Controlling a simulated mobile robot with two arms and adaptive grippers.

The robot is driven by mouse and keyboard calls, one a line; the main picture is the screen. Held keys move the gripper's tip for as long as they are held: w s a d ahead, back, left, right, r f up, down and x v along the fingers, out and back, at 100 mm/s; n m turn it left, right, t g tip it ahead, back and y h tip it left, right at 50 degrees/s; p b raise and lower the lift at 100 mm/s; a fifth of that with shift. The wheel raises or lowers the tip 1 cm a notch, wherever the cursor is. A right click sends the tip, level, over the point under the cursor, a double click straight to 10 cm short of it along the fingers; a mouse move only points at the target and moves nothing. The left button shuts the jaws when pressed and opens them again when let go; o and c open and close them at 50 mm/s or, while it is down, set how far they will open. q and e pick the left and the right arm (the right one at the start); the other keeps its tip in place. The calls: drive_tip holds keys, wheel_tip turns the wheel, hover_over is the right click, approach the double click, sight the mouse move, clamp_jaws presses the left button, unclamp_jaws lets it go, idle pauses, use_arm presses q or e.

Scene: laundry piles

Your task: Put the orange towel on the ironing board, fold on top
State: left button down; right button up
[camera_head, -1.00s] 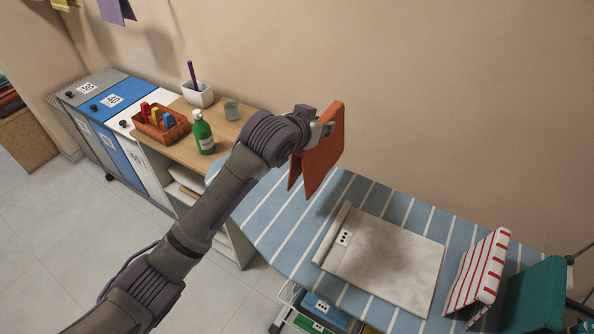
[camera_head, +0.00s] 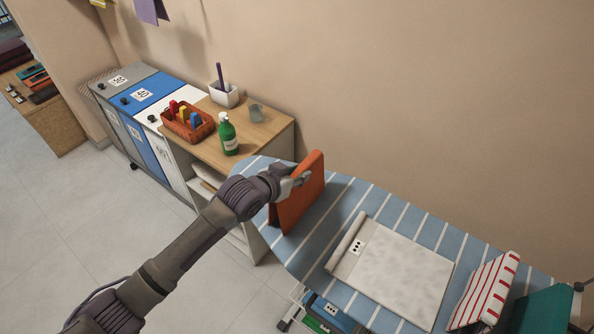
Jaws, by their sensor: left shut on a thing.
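My left gripper (camera_head: 297,180) is shut on the folded orange towel (camera_head: 306,190) and holds it upright. The towel hangs over the left end of the blue and white striped ironing board (camera_head: 345,193). Its lower edge is close to the board, and I cannot tell whether it touches. The gripper and my arm hide part of the towel's left side. My right gripper is not in view.
A whitish cloth (camera_head: 400,275) lies flat on the board, with a red-striped folded towel (camera_head: 485,290) and a teal one (camera_head: 543,311) standing right of it. A wooden-topped shelf (camera_head: 263,126) with a green bottle (camera_head: 228,137) stands at the left. Bare board lies around the orange towel.

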use_arm(q)
drive_tip(key=c, duration=0.9)
unclamp_jaws()
drive_tip(key=shift+o, duration=0.2)
drive_tip(key=shift+s, duration=0.1)
drive_tip(key=shift+s+a+r, duration=0.2)
drive_tip(key=shift+a, duration=0.05)
drive_tip(key=b+v, duration=0.1)
drive_tip(key=v, duration=1)
drive_tip(key=shift+b, duration=0.4)
drive_tip(key=shift+s, duration=0.15)
